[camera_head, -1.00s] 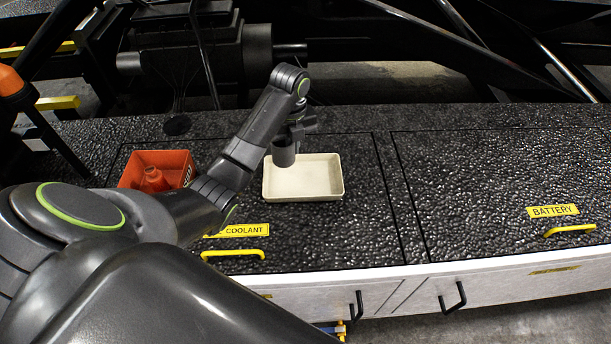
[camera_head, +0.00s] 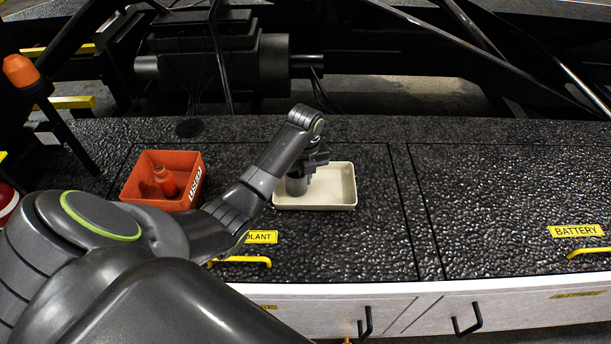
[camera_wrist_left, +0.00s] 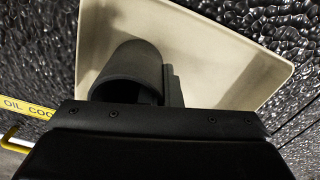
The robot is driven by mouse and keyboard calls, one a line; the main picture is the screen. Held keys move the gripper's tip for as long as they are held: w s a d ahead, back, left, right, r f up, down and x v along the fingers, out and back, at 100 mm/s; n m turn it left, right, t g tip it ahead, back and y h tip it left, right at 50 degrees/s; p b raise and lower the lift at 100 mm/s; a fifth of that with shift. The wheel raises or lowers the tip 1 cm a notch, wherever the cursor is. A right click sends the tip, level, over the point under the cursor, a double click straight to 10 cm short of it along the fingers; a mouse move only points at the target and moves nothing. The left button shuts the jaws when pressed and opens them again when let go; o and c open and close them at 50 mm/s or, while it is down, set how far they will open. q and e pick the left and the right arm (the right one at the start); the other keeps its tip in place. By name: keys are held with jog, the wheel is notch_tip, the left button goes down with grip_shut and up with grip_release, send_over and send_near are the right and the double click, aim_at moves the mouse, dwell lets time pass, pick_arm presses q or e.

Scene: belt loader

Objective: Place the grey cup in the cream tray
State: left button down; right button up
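The left gripper is shut on the cup. The cup's base is low, within the tray's outline; I cannot tell whether it touches the tray floor. My right gripper is not in view.
An orange-red bin (camera_head: 140,185) with a red bottle-like object (camera_head: 165,181) stands left of the tray. Yellow handles (camera_head: 240,261) and labels lie toward the front edge. The black textured top right of the tray is clear. Dark machinery (camera_head: 215,65) stands behind.

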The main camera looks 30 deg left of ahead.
pick_arm(q)
jog(key=c, duration=1.6)
grip_release()
jog(key=shift+f, duration=0.1)
jog(key=shift+c, duration=0.2)
notch_tip(320, 180, up, 5)
jog(key=shift+w+r+b, duration=0.1)
jog(key=shift+b, duration=0.25)
notch_tip(320, 180, up, 6)
jog(key=p, duration=0.4)
jog(key=shift+f+p, duration=0.25)
jog(key=shift+p, duration=0.05)
jog(key=shift+r+p, duration=0.8)
jog(key=shift+p, duration=0.05)
